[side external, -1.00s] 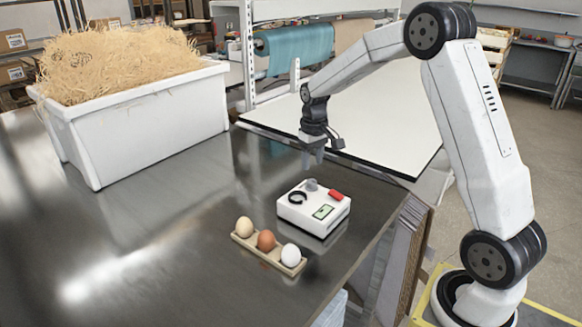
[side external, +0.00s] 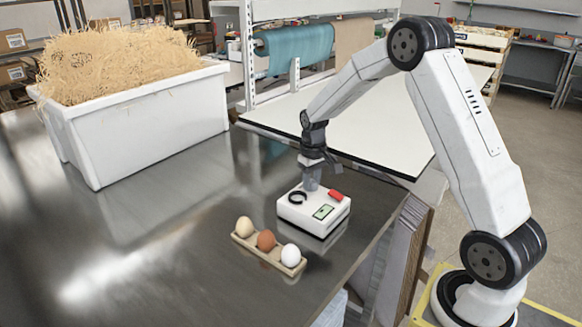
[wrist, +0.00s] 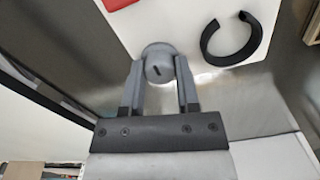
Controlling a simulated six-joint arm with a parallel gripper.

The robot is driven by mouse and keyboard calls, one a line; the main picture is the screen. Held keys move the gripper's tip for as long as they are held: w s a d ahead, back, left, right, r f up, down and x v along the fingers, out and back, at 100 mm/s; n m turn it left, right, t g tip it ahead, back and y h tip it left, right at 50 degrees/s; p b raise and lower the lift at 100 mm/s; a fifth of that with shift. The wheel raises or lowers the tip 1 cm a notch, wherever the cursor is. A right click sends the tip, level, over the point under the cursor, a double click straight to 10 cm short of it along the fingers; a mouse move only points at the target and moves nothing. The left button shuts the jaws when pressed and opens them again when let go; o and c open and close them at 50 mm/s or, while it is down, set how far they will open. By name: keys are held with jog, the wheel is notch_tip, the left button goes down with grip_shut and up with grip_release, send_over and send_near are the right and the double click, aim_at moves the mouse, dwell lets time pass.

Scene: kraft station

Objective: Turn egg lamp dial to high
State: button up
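The egg lamp (side external: 312,222) is a white box on the metal table, with a red piece (side external: 336,195), a black open ring (side external: 297,197) and a small green display (side external: 323,212) on top. Its grey round dial shows in the wrist view (wrist: 158,62), with a short dark mark on its near half. My gripper (side external: 312,186) is down at the lamp's top. In the wrist view its two fingers (wrist: 159,75) stand on either side of the dial. I cannot tell whether they touch it. The side view hides the dial behind the fingers.
A holder with a cream egg (side external: 245,227), a brown egg (side external: 266,241) and a white egg (side external: 291,255) lies just left in front of the lamp. A white tub of straw (side external: 150,125) stands at the back left. The table between is clear.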

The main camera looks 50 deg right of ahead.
grip_shut()
jog(key=shift+m, duration=0.3)
jog(key=m, duration=1.1)
jog(key=shift+m, duration=0.3)
dwell(0.3)
jog(key=shift+o, duration=1.7)
grip_release()
